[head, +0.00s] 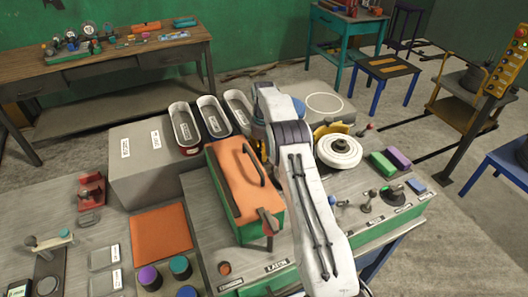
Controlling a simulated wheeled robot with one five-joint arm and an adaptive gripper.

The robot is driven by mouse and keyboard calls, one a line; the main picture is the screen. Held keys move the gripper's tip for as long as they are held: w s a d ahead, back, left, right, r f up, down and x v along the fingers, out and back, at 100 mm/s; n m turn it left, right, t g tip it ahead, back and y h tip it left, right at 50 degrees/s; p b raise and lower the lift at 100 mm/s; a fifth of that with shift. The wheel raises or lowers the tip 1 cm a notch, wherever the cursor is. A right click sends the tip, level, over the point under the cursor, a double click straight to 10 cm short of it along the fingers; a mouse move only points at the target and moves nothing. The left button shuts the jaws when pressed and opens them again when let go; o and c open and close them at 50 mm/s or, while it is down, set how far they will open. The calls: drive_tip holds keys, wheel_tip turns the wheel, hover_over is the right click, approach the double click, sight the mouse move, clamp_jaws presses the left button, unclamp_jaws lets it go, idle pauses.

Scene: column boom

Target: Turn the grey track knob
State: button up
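Small grey knobs (366,207) stand on the front panel of the machine (415,207), right of my arm. One has a short upright stem, and small labels lie in front of it. The label text is too small to read with certainty, so I cannot tell surely which knob is the track knob. My white arm reaches up across the middle of the view and bends at a blue-grey joint. My gripper is not visible; the arm's far end is hidden behind its own links.
An orange-topped green box (228,181) with a handle stands left of my arm. A white round wheel (338,150) stands right of it. Green (383,164) and purple (398,157) blocks lie near the panel. Three oval bins (186,124) stand behind.

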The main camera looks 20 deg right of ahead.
drive_tip(key=c, duration=0.6)
drive_tip(key=shift+n, duration=0.4)
drive_tip(key=n, duration=0.3)
drive_tip(key=shift+f+n, duration=0.1)
drive_tip(key=shift+n, duration=0.2)
drive_tip(key=n, duration=0.4)
drive_tip(key=shift+s, duration=0.1)
drive_tip(key=shift+n, duration=0.3)
drive_tip(key=o, duration=0.9)
drive_tip(key=shift+o, duration=0.2)
